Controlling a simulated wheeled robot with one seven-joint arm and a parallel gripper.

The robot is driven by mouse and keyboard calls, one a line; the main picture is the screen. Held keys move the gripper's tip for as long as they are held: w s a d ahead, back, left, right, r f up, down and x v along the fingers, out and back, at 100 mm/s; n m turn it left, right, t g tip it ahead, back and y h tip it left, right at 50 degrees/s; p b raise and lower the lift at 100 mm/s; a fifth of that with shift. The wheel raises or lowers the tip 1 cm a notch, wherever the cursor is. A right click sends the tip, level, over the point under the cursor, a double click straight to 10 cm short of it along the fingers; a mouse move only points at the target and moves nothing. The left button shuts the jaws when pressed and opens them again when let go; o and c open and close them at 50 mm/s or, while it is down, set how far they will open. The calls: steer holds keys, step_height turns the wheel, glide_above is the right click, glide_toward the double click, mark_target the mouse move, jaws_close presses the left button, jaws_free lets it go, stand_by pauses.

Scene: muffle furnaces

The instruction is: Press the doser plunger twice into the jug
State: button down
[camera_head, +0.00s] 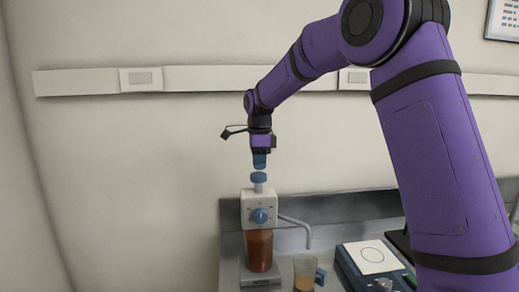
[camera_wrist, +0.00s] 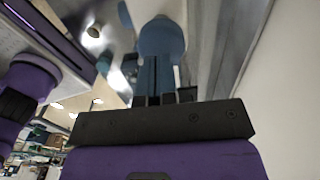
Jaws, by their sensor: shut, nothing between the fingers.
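The doser (camera_head: 259,212) has a white body on an amber bottle (camera_head: 258,250) and stands upright on the counter. Its blue plunger cap (camera_head: 258,178) sits raised on a pale stem above the body. A thin spout tube bends down on the right over the jug (camera_head: 304,272), a clear vessel with some brown liquid low in it. My gripper (camera_head: 259,163) is shut and empty, pointing down directly above the plunger cap with a very small gap or none. In the wrist view, the shut blue fingers (camera_wrist: 159,76) reach to the round blue cap (camera_wrist: 161,38); contact cannot be told.
A blue balance (camera_head: 372,260) with a white top stands right of the jug. A small blue object (camera_head: 320,276) lies beside the jug. A pale wall rail (camera_head: 210,78) runs behind my arm. Left of the doser, the space above the counter is clear.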

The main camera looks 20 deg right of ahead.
mark_target(260, 174)
steer(key=shift+f, duration=0.7)
step_height(260, 174, down, 4)
steer(key=shift+r, duration=0.25)
steer(key=shift+s+f, duration=0.1)
steer(key=shift+f, duration=0.25)
